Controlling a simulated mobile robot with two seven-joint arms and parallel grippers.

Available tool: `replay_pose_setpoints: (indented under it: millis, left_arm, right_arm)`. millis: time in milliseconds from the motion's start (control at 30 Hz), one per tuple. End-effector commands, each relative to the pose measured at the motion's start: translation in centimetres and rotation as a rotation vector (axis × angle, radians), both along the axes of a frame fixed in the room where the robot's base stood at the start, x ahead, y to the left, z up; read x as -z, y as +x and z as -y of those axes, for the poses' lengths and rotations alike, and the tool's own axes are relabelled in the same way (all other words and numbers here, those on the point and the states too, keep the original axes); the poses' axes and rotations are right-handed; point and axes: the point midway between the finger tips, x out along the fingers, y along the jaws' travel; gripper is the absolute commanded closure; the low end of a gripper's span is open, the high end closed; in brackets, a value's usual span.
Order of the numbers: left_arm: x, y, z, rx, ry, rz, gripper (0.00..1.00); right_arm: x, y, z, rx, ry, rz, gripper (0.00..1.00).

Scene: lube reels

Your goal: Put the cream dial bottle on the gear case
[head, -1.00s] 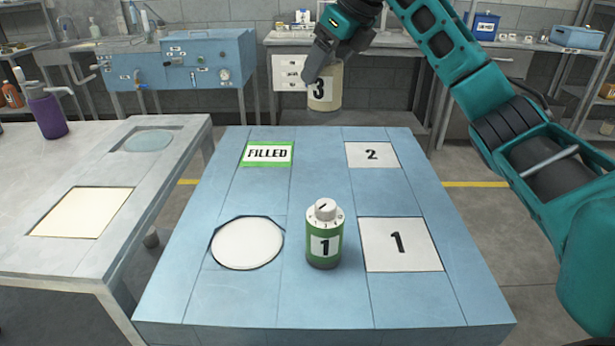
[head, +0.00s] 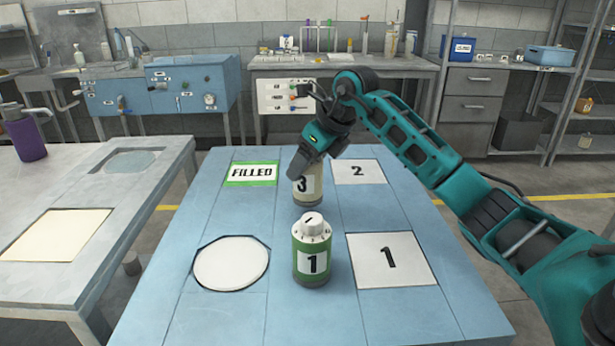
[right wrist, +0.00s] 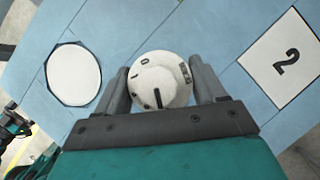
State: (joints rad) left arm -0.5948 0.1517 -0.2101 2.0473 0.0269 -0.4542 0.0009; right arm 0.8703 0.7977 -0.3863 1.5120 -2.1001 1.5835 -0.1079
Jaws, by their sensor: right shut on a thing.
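The cream bottle (head: 308,190) bears a black 3. My right gripper (head: 306,168) is shut on its top, over the back middle of the blue table, between the FILLED plate and square 2. Whether its base touches the table I cannot tell. In the right wrist view its white dial cap (right wrist: 160,82) sits between the two fingers (right wrist: 162,88); the cap hides the body below.
A green bottle (head: 311,262) marked 1 with a white dial stands in front on the blue table (head: 225,325). Around are a white round patch (head: 231,263), square 1 (head: 389,275), square 2 (head: 358,172) and the FILLED plate (head: 252,173). A purple bottle (head: 26,140) stands at left.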

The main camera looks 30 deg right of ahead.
Motion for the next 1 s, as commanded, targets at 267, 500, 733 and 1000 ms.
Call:
replay_pose_setpoints:
  millis: [267, 500, 733, 1000]
  left_arm:
    - [0.1, 0.2, 0.0, 0.001, 0.0, 0.0, 0.0]
    - [0.0, 0.3, 0.1, 0.002, -0.003, 0.006, 0.0]
    - [0.0, 0.2, 0.1, 0.002, -0.004, 0.004, 0.0]
    - [0.2, 0.1, 0.1, 0.001, -0.003, 0.0, 0.0]
  right_arm:
    - [3.1, 0.0, 0.0, 0.0, 0.001, 0.002, 0.71]
    - [3.2, 0.0, 0.0, 0.0, 0.0, 0.001, 0.71]
    - [3.3, 0.0, 0.0, 0.0, 0.0, -0.002, 0.12]
    - [3.3, 0.0, 0.0, 0.0, 0.0, -0.001, 0.05]
